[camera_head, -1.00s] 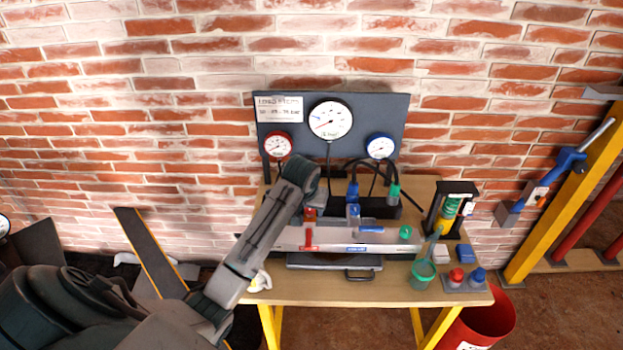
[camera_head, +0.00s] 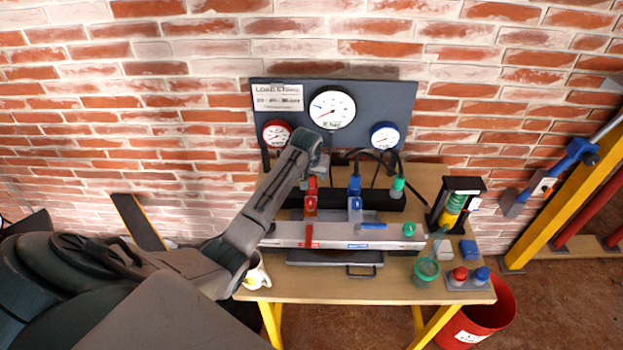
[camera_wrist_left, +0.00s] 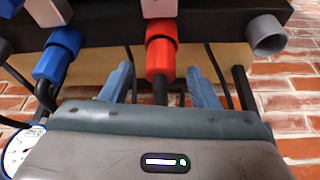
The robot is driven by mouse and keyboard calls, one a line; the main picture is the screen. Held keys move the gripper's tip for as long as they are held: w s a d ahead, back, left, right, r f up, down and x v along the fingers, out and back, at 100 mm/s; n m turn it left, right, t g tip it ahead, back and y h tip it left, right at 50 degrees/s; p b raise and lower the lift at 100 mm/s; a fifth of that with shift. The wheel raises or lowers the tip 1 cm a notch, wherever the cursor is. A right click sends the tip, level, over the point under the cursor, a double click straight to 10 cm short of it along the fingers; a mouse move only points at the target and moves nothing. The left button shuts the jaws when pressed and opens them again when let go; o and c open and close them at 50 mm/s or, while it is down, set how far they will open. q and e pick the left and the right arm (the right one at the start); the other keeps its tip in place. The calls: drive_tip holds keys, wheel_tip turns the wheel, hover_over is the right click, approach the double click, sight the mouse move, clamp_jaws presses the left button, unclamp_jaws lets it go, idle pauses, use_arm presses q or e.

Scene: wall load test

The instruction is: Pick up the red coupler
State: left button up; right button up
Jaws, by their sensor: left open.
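The red coupler (camera_head: 312,186) is on a hose at the back of the bench, at the left end of the dark block, above a red fitting (camera_head: 310,204). In the left wrist view the red coupler (camera_wrist_left: 161,58) appears large, near the middle, with a black hose running from it. My left gripper (camera_head: 318,166) is open just behind the coupler in the head view. Its two bluish fingers (camera_wrist_left: 163,84) show on either side of the hose, apart from it. The coupler lies between their lines, beyond the tips. My right gripper is not in view.
A blue coupler (camera_head: 355,184) and a green one (camera_head: 398,187) stand to the right, with black hoses looping behind. The gauge board (camera_head: 375,100) rises close behind my gripper. A silver bar (camera_head: 340,234) with coloured levers crosses the bench front.

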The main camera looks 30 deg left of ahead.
use_arm(q)
drive_tip(key=shift+w+a+f, duration=0.1)
drive_tip(key=shift+w+f, duration=0.1)
drive_tip(key=shift+f, duration=0.2)
drive_tip(key=shift+w+f, duration=0.1)
drive_tip(key=shift+f, duration=0.25)
drive_tip(key=shift+w+a+f, duration=0.1)
drive_tip(key=shift+f, duration=0.35)
drive_tip(key=c, duration=1.1)
drive_tip(key=shift+o, duration=0.2)
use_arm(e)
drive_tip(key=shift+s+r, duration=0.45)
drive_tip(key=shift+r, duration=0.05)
